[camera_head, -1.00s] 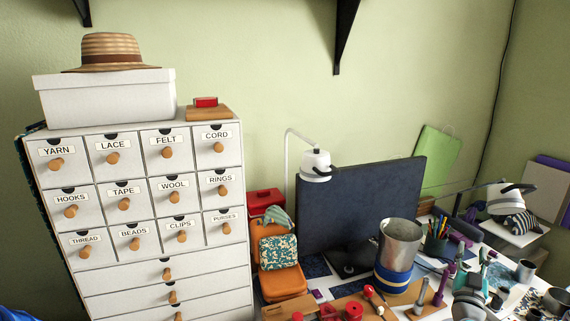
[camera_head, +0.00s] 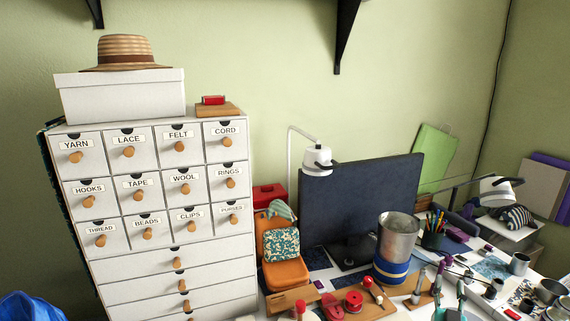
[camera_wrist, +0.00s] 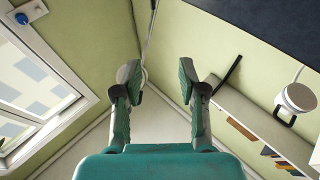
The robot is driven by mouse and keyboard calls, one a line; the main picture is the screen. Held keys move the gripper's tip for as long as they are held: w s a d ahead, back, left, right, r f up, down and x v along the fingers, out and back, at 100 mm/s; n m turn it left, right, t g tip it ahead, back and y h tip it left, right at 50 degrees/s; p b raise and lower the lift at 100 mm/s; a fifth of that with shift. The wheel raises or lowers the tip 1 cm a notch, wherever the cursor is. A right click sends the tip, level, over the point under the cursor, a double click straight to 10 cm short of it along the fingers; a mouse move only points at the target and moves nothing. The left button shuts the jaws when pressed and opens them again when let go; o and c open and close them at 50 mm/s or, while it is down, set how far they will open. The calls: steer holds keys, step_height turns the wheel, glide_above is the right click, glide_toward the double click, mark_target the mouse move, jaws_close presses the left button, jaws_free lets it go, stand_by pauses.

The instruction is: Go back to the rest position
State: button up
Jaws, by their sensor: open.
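My gripper (camera_wrist: 158,78) shows in the wrist view with its two teal-padded fingers spread apart. Nothing is between the fingers, and they touch nothing that I can see. Behind them are pale green walls and a corner.
A white drawer cabinet (camera_head: 165,254) stands at left with a white box (camera_head: 120,97) and straw hat (camera_head: 125,50) on top. A crowded desk with a dark screen (camera_head: 350,200) and metal can (camera_head: 398,236) is at right. A window (camera_wrist: 30,95) shows in the wrist view.

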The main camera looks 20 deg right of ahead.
steer(key=s+a+f+n+y, duration=0.1)
steer(key=s+a+f+y, duration=0.1)
steer(key=s+a+f, duration=0.45)
steer(key=s+a+f+n+t+y, duration=0.15)
steer(key=s+a, duration=0.25)
steer(key=a, duration=0.5)
steer(key=s+a+f+n+y, duration=0.1)
steer(key=s+a+f+y, duration=0.2)
steer(key=s+a+f, duration=0.4)
steer(key=s+a+r+n+g+y, duration=0.1)
steer(key=s+a+r+n+y, duration=0.1)
steer(key=s+a, duration=0.6)
steer(key=s+a+r+n+g+y, duration=0.1)
steer(key=s+a+r+n+y, duration=0.2)
steer(key=s, duration=1.1)
steer(key=a+r+y, duration=0.1)
steer(key=a+y, duration=0.2)
steer(key=a, duration=0.2)
steer(key=shift+s+r+g, duration=0.15)
steer(key=shift+s+g, duration=0.15)
steer(key=shift+g, duration=0.05)
